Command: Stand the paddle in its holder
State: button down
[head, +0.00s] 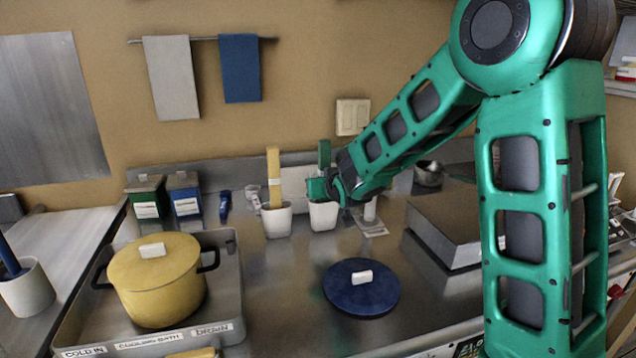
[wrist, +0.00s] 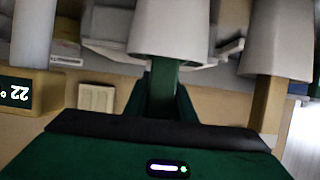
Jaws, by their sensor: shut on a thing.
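A green paddle (head: 324,152) stands upright at the back of the counter, its top rising above my gripper (head: 318,188). My gripper is shut on it. A white holder (head: 323,216) is directly below my gripper. In the wrist view, which is upside down, the green paddle (wrist: 163,82) runs from between my fingers (wrist: 165,100) into the mouth of the white holder (wrist: 170,28). Its lower end is hidden inside, so I cannot tell whether it touches the bottom.
A yellow paddle (head: 273,165) stands in a white holder (head: 277,221) to the left. A yellow pot (head: 158,285) sits in a grey tray (head: 228,270). A blue lid (head: 362,290) lies in front. A blue paddle (head: 10,256) stands in a holder (head: 28,290) far left.

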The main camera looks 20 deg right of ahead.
dwell(0.4)
jog(key=c, duration=1.4)
grip_release()
jog(key=v, duration=1)
jog(key=shift+s, duration=0.25)
jog(key=shift+s+r, duration=0.1)
